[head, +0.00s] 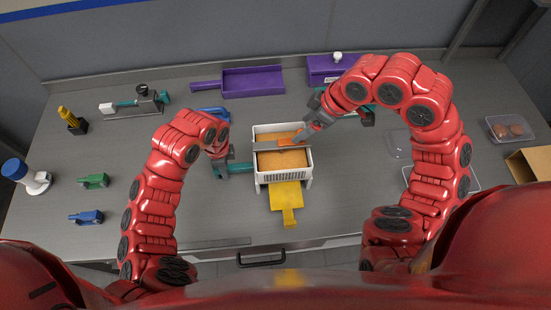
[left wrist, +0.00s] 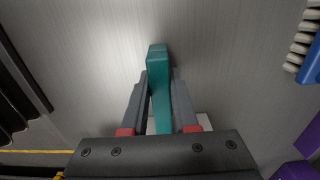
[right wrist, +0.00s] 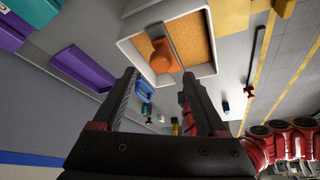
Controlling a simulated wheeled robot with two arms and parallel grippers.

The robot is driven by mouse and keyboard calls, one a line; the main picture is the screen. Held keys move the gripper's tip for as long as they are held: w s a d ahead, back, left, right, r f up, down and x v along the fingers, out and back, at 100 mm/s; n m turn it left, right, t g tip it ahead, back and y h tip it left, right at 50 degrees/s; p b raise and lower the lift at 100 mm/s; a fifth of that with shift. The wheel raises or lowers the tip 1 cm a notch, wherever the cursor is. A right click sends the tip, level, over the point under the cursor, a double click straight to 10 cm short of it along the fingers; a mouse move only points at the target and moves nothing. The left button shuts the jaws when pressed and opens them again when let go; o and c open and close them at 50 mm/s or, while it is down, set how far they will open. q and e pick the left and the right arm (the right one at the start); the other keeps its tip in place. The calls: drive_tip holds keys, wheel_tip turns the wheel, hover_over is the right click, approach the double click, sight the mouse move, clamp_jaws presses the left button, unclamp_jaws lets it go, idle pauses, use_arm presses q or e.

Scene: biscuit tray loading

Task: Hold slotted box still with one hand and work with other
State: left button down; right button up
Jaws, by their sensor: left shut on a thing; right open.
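The white slotted box (head: 258,178) stands mid-table, with tan-orange slabs (head: 282,160) on both sides of a grey crosswise bar (head: 270,146). A yellow piece with a tab (head: 287,197) sticks out of its front. My left gripper (head: 224,166) is shut on a teal handle (head: 240,168) at the box's left side; the handle also shows between the fingers in the left wrist view (left wrist: 157,75). My right gripper (head: 304,132) is open above the box's back right. An orange knob (right wrist: 163,56) on the bar lies just beyond its spread fingers and is not gripped.
A purple tray (head: 252,82) and a purple box (head: 328,70) stand at the back. Blue (head: 87,216), green (head: 94,181) and yellow-black (head: 72,121) tools are on the left. A clear tub (head: 510,129) and a cardboard box (head: 528,165) are on the right. The table's front left is bare.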

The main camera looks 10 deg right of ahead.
drive_tip(key=shift+f, duration=2.4)
drive_tip(key=shift+c, duration=0.3)
drive_tip(key=c, duration=0.5)
